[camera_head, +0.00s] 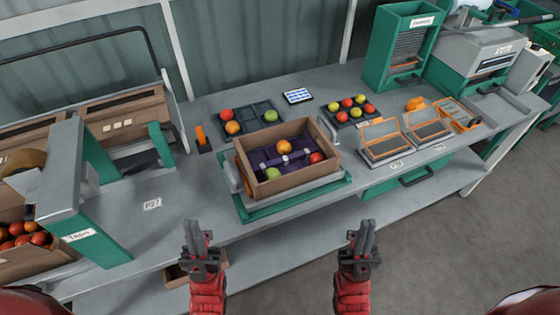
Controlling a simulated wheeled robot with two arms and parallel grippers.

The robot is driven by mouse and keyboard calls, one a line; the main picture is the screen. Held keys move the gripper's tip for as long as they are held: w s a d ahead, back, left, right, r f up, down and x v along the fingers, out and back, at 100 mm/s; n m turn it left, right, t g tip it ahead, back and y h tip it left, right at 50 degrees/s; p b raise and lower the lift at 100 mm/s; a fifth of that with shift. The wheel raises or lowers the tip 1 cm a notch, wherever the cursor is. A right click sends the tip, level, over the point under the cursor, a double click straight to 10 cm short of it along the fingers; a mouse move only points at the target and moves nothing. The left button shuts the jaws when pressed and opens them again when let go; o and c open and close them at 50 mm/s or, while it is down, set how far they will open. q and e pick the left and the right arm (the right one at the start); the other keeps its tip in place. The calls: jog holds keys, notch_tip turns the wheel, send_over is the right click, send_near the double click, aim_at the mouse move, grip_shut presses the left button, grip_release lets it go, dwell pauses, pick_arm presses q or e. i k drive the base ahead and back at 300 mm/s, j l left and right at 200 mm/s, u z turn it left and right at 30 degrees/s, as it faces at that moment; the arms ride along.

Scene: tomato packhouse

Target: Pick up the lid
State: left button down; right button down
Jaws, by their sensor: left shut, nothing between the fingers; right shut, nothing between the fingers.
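No part is plainly marked as the lid. Brown cardboard pieces (127,112) with pale square marks sit in a metal rack at the back left; I cannot tell whether they are lids or boxes. An open cardboard box (283,180) stands mid-table on a green-based platform, with a purple insert and several tomatoes inside and no cover on it. My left gripper (196,236) is shut and empty in front of the table's edge, left of the box. My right gripper (364,238) is shut and empty to the right. Both point upward in the picture, apart from everything.
A green frame labelled Tape (92,200) stands at the left, near a crate of tomatoes (22,255). Behind the box are two dark trays with tomatoes. Bare table lies left of the box.

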aim_at(34, 134)
jog(key=u, duration=1.65)
jog(key=z, duration=0.35)
jog(key=j+z, duration=0.35)
jog(key=k+j+z, duration=0.1)
jog(key=j+z, duration=0.25)
jog(key=k+j+z, duration=0.1)
jog(key=j+z, duration=0.25)
